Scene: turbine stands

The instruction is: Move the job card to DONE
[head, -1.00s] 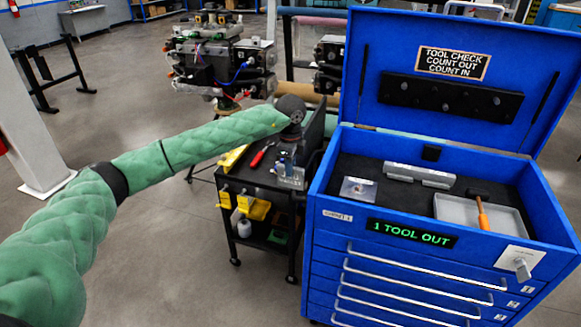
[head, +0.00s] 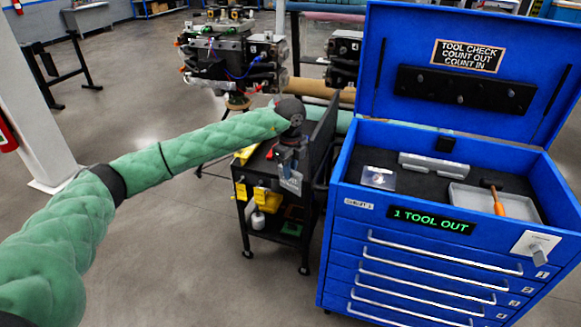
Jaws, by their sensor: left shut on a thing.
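My left arm reaches in from the left, and my left gripper (head: 289,158) points down over the black tool cart (head: 314,215). It is shut on a small pale flat piece (head: 291,181) that hangs below the fingers and looks like the job card. Its print is too small to read. I cannot tell whether it touches the cart. No place marked DONE can be made out. My right gripper is not in view.
A blue tool chest (head: 350,240) with its lid open stands right of the cart, its display (head: 432,220) reading "1 TOOL OUT". An orange-handled hammer (head: 498,202) lies in its grey tray. A machine (head: 235,60) stands behind. The floor at front left is clear.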

